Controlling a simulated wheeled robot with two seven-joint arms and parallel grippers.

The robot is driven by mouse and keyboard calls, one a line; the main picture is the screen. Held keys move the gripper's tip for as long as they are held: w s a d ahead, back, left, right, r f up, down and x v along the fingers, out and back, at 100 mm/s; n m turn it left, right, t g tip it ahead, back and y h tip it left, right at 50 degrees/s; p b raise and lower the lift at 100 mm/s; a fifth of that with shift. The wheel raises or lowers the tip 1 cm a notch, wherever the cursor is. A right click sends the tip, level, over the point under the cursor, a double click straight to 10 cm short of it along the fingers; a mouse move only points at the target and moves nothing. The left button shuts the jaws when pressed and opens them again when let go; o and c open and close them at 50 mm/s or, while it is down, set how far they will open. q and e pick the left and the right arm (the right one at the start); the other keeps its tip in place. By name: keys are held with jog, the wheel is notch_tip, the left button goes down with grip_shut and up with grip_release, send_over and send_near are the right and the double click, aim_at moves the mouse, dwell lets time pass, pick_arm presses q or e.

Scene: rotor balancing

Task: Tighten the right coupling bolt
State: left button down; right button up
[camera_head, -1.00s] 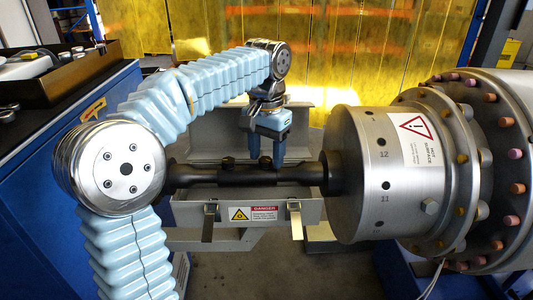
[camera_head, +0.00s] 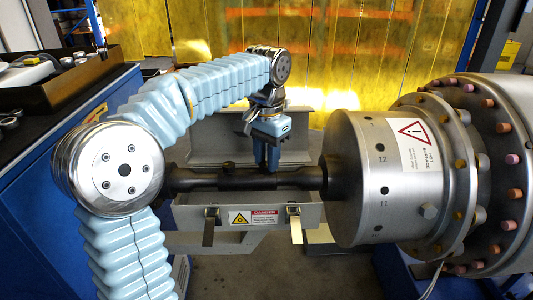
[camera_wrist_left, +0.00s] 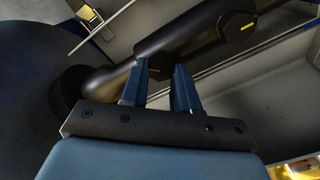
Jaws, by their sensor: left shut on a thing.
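The dark coupling shaft (camera_head: 205,178) runs level from my left arm's big joint to the steel rotor drum (camera_head: 350,215). Its left bolt (camera_head: 228,167) stands up bare; a black hex head with a yellow mark (camera_wrist_left: 243,28) also shows in the left wrist view. My left gripper (camera_head: 267,165) points down at the shaft, its fingers close together around the right coupling bolt. In the left wrist view the gripper (camera_wrist_left: 160,68) has both blue fingers at the shaft, and the bolt head between them is mostly hidden. My right gripper is out of view.
A grey trough (camera_head: 185,215) with a danger label and two latches lies under the shaft. A large flange (camera_head: 490,215) ringed with bolts is at the right. A blue cabinet (camera_head: 35,200) with a dark tray stands at the left.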

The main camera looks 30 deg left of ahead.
pick_arm(q)
jog(key=m+p, duration=0.1)
jog(key=m, duration=0.1)
jog(key=shift+r+m+p, duration=0.2)
jog(key=shift+m+p, duration=0.1)
jog(key=shift+p, duration=0.05)
jog(key=m+p, duration=0.1)
jog(key=m, duration=0.1)
jog(key=shift+m, duration=0.3)
jog(key=shift+d+f+m+p, duration=0.1)
jog(key=shift+m+p, duration=0.25)
jog(key=shift+m, duration=0.55)
jog(key=m, duration=0.2)
jog(key=shift+m, duration=0.4)
jog(key=m, duration=0.4)
jog(key=shift+s, duration=0.15)
jog(key=m, duration=0.9)
jog(key=shift+s, duration=0.15)
jog(key=shift+f+m, duration=0.1)
jog(key=shift+m, duration=2.1)
